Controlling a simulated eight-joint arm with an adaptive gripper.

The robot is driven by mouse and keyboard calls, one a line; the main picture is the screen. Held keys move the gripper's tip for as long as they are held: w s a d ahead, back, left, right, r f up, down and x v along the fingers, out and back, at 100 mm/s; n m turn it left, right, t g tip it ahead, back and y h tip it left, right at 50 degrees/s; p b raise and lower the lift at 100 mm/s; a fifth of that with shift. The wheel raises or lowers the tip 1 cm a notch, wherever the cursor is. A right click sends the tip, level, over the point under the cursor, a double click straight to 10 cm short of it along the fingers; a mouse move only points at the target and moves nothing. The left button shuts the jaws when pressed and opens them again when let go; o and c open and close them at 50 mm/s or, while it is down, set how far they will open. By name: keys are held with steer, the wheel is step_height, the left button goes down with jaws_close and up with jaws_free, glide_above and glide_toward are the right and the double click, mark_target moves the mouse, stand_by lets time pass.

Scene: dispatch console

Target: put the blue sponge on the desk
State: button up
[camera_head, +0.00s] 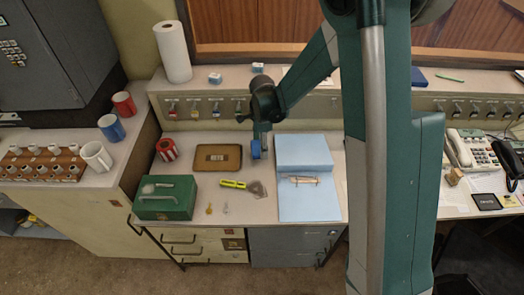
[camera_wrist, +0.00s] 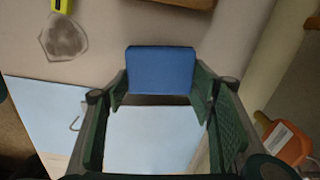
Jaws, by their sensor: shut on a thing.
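The blue sponge (camera_wrist: 160,68) is a plain blue block held between the two green finger pads of my gripper (camera_wrist: 160,92) in the wrist view. In the head view the sponge (camera_head: 255,149) shows as a small blue patch under my gripper (camera_head: 261,140), near the back of the desk (camera_head: 255,211). The sponge is between a brown tray and a light blue stepped block. I cannot tell whether it touches the desk top. The beige desk surface (camera_wrist: 105,35) also shows beyond the sponge in the wrist view.
A brown tray (camera_head: 218,157), red mug (camera_head: 166,149), green box (camera_head: 166,197), yellow marker (camera_head: 233,184) and light blue block (camera_head: 303,153) occupy the desk. A raised ledge with hooks (camera_head: 215,106) runs behind. Some desk is bare at the front middle.

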steer(key=shift+f, duration=1.65)
steer(key=shift+f+b, duration=0.2)
steer(key=shift+b, duration=0.25)
steer(key=o, duration=0.8)
steer(key=shift+r, duration=0.15)
step_height(320, 180, up, 12)
steer(key=shift+r+p, duration=0.1)
steer(key=shift+p, duration=1)
